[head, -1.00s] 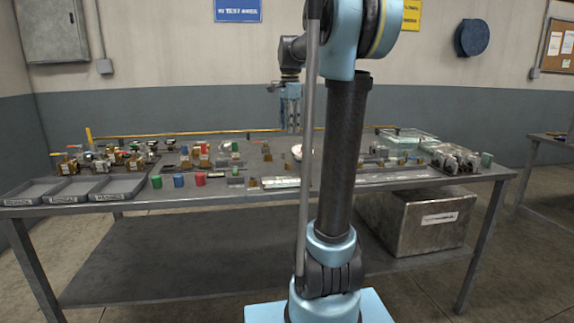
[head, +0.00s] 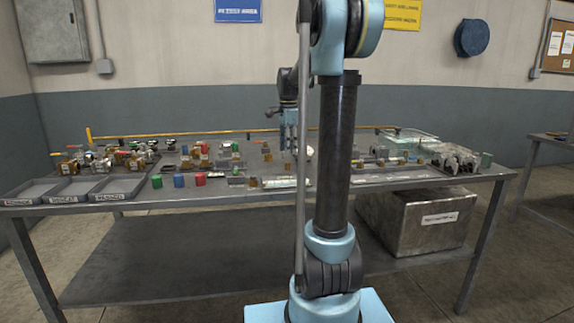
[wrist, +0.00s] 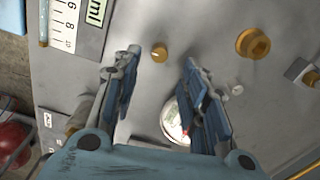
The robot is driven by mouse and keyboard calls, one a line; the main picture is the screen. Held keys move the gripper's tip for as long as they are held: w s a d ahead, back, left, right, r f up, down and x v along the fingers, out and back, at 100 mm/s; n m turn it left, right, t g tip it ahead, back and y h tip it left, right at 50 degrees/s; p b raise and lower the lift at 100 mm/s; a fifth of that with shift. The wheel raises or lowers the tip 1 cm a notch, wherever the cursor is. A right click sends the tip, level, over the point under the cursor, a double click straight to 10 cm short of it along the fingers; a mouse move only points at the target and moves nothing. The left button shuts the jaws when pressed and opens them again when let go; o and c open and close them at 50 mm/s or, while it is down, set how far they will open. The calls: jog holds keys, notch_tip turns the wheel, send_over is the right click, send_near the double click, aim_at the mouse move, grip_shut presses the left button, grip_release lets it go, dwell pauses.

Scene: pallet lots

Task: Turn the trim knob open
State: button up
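A small round brass knob (wrist: 159,52), which looks like the trim knob, stands on the grey metal surface in the wrist view. My gripper (wrist: 164,62) is open and empty, its two blue-padded fingers apart. The knob shows in the gap between the fingertips, near the left finger, and neither finger visibly touches it. I cannot tell how far above it the fingertips are. In the head view my gripper (head: 290,143) hangs down over the middle of the bench, and the knob is too small to make out there.
A larger brass fitting (wrist: 252,43) lies right of the knob. A white-faced gauge (wrist: 174,122) is partly hidden by my right finger. A white scale marked "ml" (wrist: 68,25) is at upper left. The bench (head: 140,200) carries many small fittings and grey trays (head: 30,193).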

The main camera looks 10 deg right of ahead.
aim_at(288, 166)
jog(key=shift+f, duration=3.4)
grip_shut()
